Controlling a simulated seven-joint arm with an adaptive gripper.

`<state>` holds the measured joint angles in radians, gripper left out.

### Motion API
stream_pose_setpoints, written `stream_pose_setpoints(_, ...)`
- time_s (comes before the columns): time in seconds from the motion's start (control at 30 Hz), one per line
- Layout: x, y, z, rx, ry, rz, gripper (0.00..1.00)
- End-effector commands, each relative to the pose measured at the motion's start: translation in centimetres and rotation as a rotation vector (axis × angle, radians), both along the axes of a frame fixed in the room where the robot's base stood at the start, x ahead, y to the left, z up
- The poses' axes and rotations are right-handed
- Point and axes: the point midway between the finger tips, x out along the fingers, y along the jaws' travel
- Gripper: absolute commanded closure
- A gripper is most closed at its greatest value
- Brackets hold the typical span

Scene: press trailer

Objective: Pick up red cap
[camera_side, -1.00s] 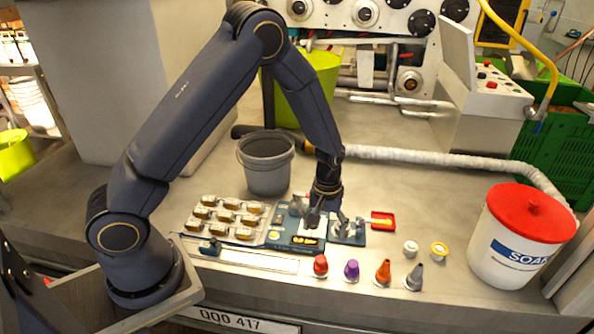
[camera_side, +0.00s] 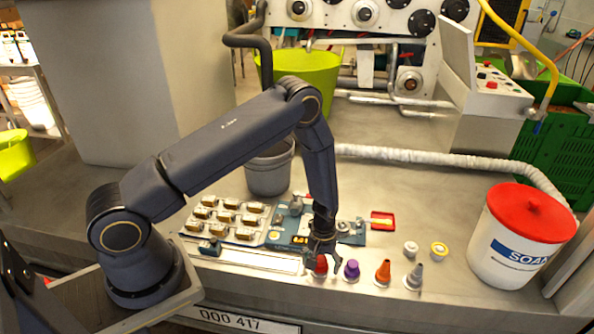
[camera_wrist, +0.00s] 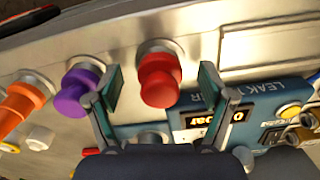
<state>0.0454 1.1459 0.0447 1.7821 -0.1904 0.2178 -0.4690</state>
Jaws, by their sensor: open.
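The red cap (camera_side: 321,266) stands near the front edge of the table, leftmost in a row of caps, partly hidden by my gripper in the side view. In the wrist view the red cap (camera_wrist: 159,80) shows between my two fingers, on a pale metal base. My gripper (camera_side: 322,262) is open and low over the red cap, with a finger to each side. In the wrist view my gripper (camera_wrist: 162,90) shows a gap between each finger and the cap.
A purple cap (camera_side: 351,269) stands close to the right of the red one, then an orange cap (camera_side: 383,271) and a grey cap (camera_side: 414,276). The blue leak-test device (camera_side: 290,228) lies behind. A soap bucket (camera_side: 515,250) stands at the right.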

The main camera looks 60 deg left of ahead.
Motion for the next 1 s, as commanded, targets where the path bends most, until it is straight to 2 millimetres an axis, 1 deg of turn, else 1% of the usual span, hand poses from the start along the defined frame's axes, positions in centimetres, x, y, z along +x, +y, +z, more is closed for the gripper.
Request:
stream_pose_setpoints(0.2,0.03,0.0,-0.06,0.001,-0.001,0.0,0.2)
stream_pose_setpoints(0.87,0.01,0.01,-0.03,0.0,0.0,0.0,0.89)
stream_pose_setpoints(1.0,0.03,0.01,-0.03,0.001,-0.001,0.0,0.9)
